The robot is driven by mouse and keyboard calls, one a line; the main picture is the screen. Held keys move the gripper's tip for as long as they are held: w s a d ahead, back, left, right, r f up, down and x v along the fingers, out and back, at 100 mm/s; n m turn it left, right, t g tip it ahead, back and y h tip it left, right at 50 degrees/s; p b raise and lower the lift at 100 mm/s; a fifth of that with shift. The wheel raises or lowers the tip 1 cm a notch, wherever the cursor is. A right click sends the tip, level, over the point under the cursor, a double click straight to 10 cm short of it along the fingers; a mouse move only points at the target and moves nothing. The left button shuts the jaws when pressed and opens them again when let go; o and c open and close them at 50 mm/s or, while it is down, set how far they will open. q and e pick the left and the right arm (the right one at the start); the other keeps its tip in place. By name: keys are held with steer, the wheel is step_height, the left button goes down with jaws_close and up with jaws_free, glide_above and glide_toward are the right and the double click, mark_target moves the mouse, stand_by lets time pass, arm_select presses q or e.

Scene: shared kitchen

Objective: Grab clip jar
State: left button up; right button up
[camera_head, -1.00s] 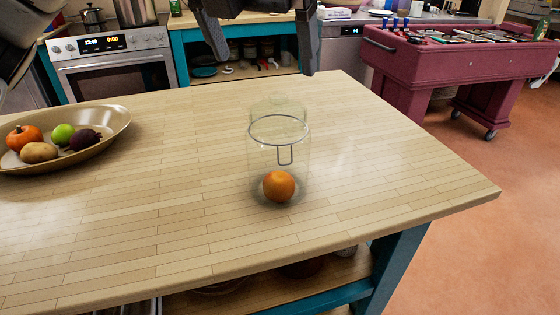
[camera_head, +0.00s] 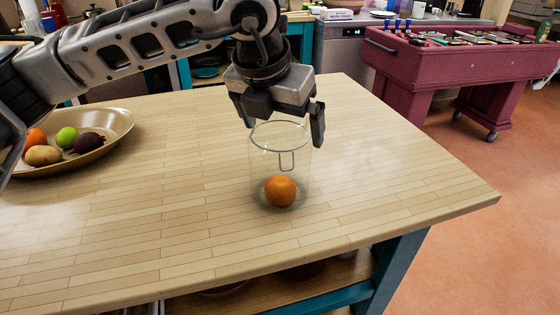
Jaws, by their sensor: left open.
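The clip jar (camera_head: 263,168) is a clear glass jar with a wire clip ring near its top. It stands upright on the wooden table. An orange fruit (camera_head: 280,191) shows at its bottom, seemingly inside it. My left gripper (camera_head: 282,128) is at the top of the jar, pointing down, with its fingers apart. One finger shows to the right of the jar's top and the other on the left, partly hidden. I cannot tell whether the fingers touch the glass. My right gripper is not in view.
An oval bowl (camera_head: 118,130) with several fruits and vegetables stands at the table's left, behind my left arm. The wooden table (camera_head: 400,170) is clear right of the jar.

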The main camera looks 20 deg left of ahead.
arm_select(q)
steer(key=c, duration=1.5)
steer(key=shift+r, duration=0.1)
steer(key=shift+c, duration=0.2)
steer(key=shift+r, duration=0.1)
